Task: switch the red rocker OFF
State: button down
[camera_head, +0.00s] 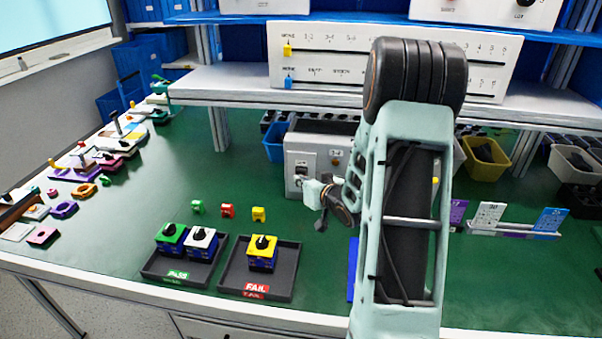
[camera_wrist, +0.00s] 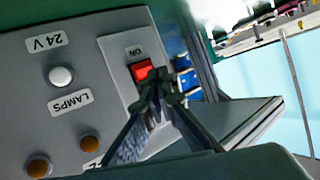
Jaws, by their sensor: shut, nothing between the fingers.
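The red rocker (camera_wrist: 142,70) sits in a dark frame on a light plate, next to an ON label (camera_wrist: 133,51) that appears upside down in the wrist view. My gripper (camera_wrist: 156,92) is shut and empty, its fingertips in front of the rocker and covering part of it. I cannot tell whether they touch it. In the head view my gripper (camera_head: 300,183) is at the front of the grey panel box (camera_head: 294,158). The rocker is too small or hidden there, and its tilt is unclear.
A white lamp (camera_wrist: 61,76) and amber lamps (camera_wrist: 88,144) share the panel. The trays marked PASS (camera_head: 150,271) and FAIL (camera_head: 228,283) hold switch blocks at the front. A shelf (camera_head: 245,83) overhangs the panel box.

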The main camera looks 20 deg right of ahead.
jog(key=shift+w+d, duration=0.2)
jog(key=shift+w, duration=0.1)
jog(key=shift+w+d+r, duration=0.1)
jog(key=shift+w+d, duration=0.05)
jog(key=shift+w, duration=0.1)
dwell(0.6)
jog(key=shift+s, duration=0.1)
jog(key=shift+s+a, duration=0.4)
jog(key=shift+s, duration=0.15)
jog(key=shift+b, duration=0.3)
jog(key=shift+s+a+f+b, duration=0.15)
jog(key=shift+s+a+b, duration=0.1)
jog(key=shift+s+a, duration=0.35)
jog(key=shift+s+a+f+b, duration=0.15)
jog(key=shift+s+a+b, duration=0.2)
jog(key=shift+s, duration=0.4)
jog(key=shift+s+a+f+b, duration=0.2)
jog(key=shift+s+a, duration=0.25)
jog(key=shift+s, duration=0.25)
